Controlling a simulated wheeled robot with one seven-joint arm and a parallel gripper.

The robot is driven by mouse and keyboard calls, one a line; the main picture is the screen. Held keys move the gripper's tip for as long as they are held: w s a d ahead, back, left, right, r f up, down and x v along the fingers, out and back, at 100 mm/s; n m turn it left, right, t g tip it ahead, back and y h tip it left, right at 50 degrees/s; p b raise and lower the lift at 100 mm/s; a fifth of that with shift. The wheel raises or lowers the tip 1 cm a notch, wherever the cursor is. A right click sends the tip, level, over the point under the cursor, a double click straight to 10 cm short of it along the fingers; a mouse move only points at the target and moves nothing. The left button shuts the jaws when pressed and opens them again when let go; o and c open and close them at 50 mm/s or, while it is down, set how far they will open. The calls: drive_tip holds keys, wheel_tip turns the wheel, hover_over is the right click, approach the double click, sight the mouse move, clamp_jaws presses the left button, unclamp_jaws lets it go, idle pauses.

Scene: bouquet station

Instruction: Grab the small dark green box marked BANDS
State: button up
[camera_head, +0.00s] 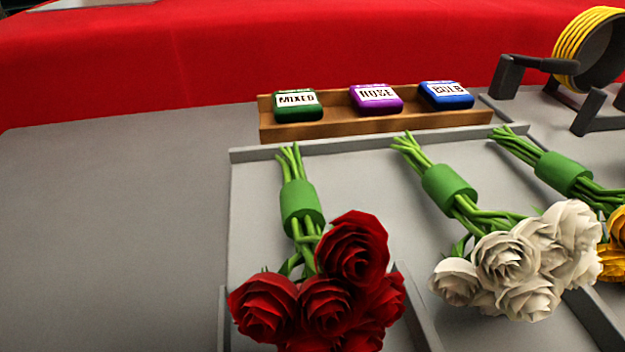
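No box with the word BANDS shows in the head view. A small dark green box (297,112) stands at the left end of a brown wooden rack, but its white label reads MIXED. Beside it in the same rack are a purple box (376,106) with a label that seems to read ROSE and a blue box (447,101) with a label that seems to read BULB. My gripper is not in view.
The wooden rack (400,127) stands behind a grey divided tray (246,215). The tray holds red roses (325,308), white roses (503,257) and part of a yellow bunch (613,262). A yellow-wound reel (590,48) is at the upper right. The grey surface (110,210) at left is clear.

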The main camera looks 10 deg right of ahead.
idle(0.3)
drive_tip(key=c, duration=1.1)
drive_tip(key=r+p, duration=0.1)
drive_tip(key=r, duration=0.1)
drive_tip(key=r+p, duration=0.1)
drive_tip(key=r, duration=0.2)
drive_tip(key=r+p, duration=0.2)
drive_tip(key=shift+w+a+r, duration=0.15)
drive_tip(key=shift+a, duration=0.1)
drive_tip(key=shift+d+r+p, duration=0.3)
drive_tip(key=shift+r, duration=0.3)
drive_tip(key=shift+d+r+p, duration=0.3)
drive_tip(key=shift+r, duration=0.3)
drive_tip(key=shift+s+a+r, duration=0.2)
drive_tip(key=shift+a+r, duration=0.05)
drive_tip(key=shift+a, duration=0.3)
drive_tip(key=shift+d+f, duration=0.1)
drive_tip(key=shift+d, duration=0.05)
